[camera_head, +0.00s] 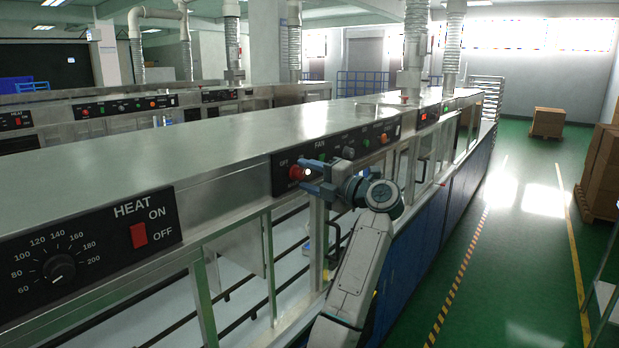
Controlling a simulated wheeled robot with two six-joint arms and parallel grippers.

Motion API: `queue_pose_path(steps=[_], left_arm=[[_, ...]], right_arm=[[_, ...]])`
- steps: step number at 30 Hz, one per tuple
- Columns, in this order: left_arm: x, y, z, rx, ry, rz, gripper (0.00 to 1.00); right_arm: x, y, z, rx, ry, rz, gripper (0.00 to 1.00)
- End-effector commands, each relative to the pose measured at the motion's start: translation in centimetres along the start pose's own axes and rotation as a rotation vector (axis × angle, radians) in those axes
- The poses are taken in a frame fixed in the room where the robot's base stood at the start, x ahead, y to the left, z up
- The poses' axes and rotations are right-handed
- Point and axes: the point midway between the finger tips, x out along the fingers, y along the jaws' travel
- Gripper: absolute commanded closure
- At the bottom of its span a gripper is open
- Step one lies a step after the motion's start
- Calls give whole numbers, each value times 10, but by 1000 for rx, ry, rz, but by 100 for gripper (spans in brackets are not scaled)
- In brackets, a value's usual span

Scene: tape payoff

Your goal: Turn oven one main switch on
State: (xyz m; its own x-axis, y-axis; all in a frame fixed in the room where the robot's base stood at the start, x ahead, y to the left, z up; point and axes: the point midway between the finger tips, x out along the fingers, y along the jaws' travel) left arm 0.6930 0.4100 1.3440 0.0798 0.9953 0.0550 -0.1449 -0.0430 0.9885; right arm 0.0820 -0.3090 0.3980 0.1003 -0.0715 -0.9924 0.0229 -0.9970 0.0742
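The long steel oven has a black control panel (345,146) with a "FAN" label and a row of coloured knobs and buttons. A round red control (296,173) sits at the panel's left end. My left gripper (306,176) is right at this red control, its two blue-grey fingers apart, one above the other. I cannot tell whether they touch or grip it. The gripper hides the panel's lower part there. A nearer panel has a red rocker switch (139,235) marked HEAT, ON and OFF, and a dial (59,269). My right gripper is not in view.
A second oven line with panels (125,106) stands behind on the left. Steel posts and rails (270,262) run below the near hood. The green aisle (500,240) on the right is clear, with boxes (547,122) farther back.

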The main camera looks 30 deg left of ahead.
Motion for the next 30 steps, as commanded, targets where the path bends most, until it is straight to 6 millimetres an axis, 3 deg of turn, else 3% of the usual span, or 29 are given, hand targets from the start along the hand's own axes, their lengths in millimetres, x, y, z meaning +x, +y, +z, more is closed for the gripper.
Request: queue_pose_path(steps=[11, 24, 30], left_arm=[[-7, -3, 0, -1, 0, -2, 51], [-87, -4, 0, 0, -2, -2, 51], [-106, -2, 0, -1, 0, -2, 51]], right_arm=[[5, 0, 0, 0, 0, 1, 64], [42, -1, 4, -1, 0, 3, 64], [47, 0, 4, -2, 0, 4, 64]])
